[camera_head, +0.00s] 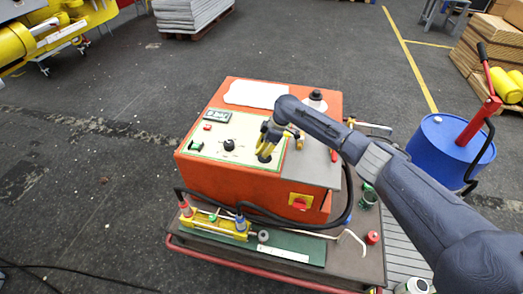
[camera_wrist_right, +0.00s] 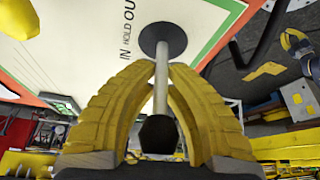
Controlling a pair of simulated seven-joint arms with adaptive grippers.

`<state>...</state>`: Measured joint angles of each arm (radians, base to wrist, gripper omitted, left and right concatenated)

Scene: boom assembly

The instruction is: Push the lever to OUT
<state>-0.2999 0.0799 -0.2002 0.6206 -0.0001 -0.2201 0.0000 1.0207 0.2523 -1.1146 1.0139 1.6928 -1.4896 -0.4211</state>
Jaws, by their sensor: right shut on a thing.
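The orange control box (camera_head: 235,180) stands on a cart, with a pale panel (camera_head: 225,145) on its top. My right gripper (camera_head: 266,152) reaches over the box from the right, with its yellow fingers at the panel's right side. In the right wrist view its fingers are shut around the lever (camera_wrist_right: 161,85), a light metal shaft with a dark round base (camera_wrist_right: 163,39) and a black end knob (camera_wrist_right: 158,134). The words IN, HOLD and OUT (camera_wrist_right: 127,30) are printed on the panel beside the lever. In the head view the gripper mostly hides the lever. My left gripper is not seen.
A black knob (camera_head: 229,145) and a small display (camera_head: 217,116) sit on the panel left of my gripper. A white sheet (camera_head: 255,93) lies at the box's back. A black hose (camera_head: 270,218) runs along its front. A blue drum (camera_head: 437,147) stands at the right.

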